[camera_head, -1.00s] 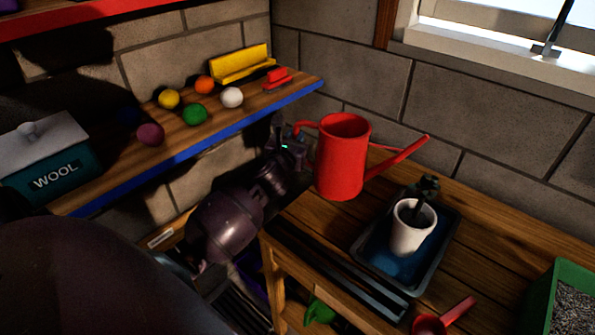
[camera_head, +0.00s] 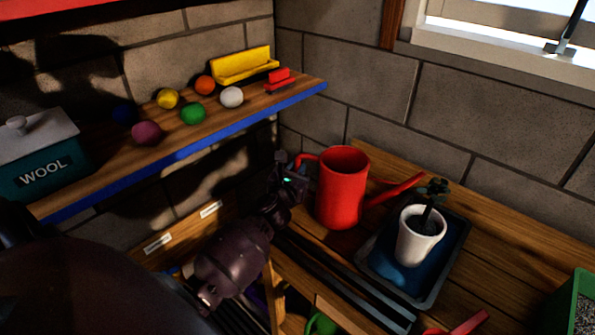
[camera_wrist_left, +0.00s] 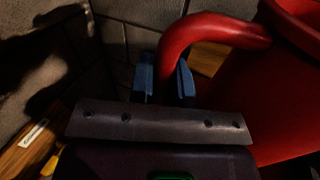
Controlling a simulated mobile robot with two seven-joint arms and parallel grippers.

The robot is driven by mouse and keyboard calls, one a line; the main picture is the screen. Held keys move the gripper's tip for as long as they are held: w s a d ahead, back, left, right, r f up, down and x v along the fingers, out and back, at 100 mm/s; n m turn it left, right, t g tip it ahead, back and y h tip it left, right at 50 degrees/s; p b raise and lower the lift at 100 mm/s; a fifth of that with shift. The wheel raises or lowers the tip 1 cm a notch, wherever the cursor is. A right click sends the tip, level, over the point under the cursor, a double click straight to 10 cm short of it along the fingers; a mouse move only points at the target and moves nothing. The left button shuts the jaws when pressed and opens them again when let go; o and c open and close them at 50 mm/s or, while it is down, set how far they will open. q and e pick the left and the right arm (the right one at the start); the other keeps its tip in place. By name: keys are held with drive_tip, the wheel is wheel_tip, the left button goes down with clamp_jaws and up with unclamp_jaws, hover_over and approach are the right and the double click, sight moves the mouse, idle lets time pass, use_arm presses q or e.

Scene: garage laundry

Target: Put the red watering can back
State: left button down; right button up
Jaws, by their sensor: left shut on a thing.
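The red watering can (camera_head: 341,190) stands upright at the back left of the wooden bench, its spout pointing right toward the potted plant. Its base looks at or very close to the bench top; I cannot tell if it touches. My left gripper (camera_head: 296,176) is at the can's left side, shut on its handle. In the left wrist view the red handle (camera_wrist_left: 215,30) passes between the two blue fingertips (camera_wrist_left: 166,80), and the can's body (camera_wrist_left: 275,100) fills the right side. My right gripper is not in view.
A white pot with a plant (camera_head: 418,240) stands in a dark tray (camera_head: 372,262) right of the can. A blue-edged shelf (camera_head: 215,135) with several coloured balls and a wool box (camera_head: 45,165) is at left. A green gravel container (camera_head: 562,310) is at lower right.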

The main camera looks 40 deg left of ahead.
use_arm(q)
drive_tip(key=shift+r, duration=0.1)
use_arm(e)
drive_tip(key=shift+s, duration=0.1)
use_arm(q)
drive_tip(key=c, duration=1.1)
unclamp_jaws()
drive_tip(key=shift+f, duration=0.2)
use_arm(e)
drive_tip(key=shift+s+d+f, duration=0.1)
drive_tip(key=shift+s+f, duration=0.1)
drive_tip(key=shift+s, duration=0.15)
use_arm(q)
drive_tip(key=shift+r, duration=0.1)
